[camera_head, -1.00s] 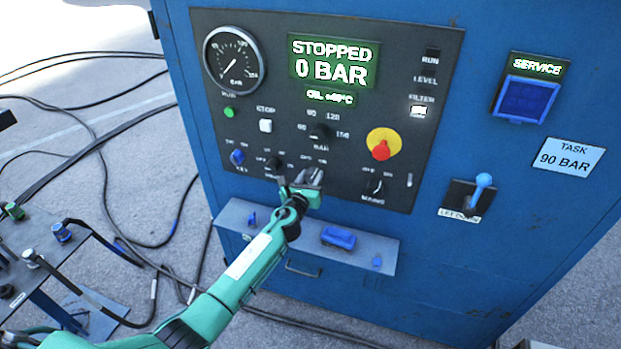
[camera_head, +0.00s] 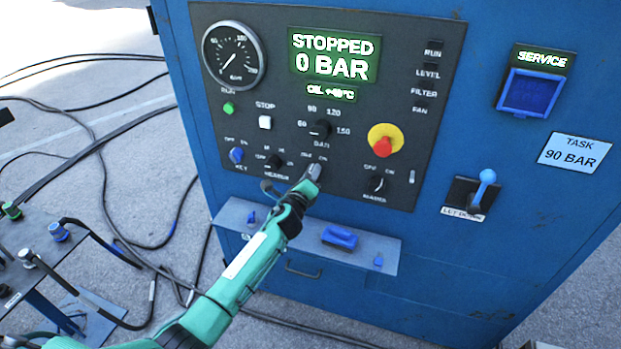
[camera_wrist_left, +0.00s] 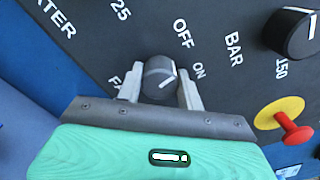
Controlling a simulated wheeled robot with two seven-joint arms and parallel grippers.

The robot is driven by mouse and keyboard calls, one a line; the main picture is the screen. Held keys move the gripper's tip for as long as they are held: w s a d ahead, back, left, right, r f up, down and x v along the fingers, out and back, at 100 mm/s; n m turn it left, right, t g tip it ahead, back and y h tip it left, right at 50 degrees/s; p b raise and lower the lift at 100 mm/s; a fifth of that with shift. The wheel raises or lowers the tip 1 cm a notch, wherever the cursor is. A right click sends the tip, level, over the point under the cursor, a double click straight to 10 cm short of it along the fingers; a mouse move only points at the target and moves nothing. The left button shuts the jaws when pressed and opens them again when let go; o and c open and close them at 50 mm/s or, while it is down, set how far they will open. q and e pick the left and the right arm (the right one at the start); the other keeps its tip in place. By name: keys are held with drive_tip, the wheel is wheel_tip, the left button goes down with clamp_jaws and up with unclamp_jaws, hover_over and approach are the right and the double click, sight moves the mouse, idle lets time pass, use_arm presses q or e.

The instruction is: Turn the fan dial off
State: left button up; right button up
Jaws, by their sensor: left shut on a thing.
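The fan dial (camera_wrist_left: 160,77) is a dark grey knob with a pale pointer mark, below the OFF and ON labels in the left wrist view. My left gripper (camera_wrist_left: 160,93) is shut on it, one finger on each side. Its FAN label is partly covered by the finger. In the head view my left gripper (camera_head: 312,174) reaches the lower middle of the black control panel (camera_head: 370,45) and hides most of the dial. The small FAN lamp area (camera_head: 421,107) at the panel's right is dark. My right gripper is out of view.
Close by are the heater knob (camera_head: 274,161), the pressure knob (camera_head: 320,129), the mains knob (camera_head: 376,183) and the red emergency button (camera_head: 383,147). A grey ledge (camera_head: 385,246) juts out below the panel. The display (camera_head: 334,57) reads STOPPED, 0 BAR.

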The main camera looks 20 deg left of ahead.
use_arm(q)
drive_tip(key=n, duration=0.3)
drive_tip(key=shift+f+b, duration=0.15)
drive_tip(key=shift+b, duration=0.2)
drive_tip(key=shift+n, duration=0.5)
drive_tip(key=o, duration=1)
drive_tip(key=shift+s, duration=0.15)
drive_tip(key=s+b, duration=0.2)
drive_tip(key=s, duration=1.1)
drive_tip(key=shift+s+a, duration=0.25)
drive_tip(key=shift+s, duration=0.05)
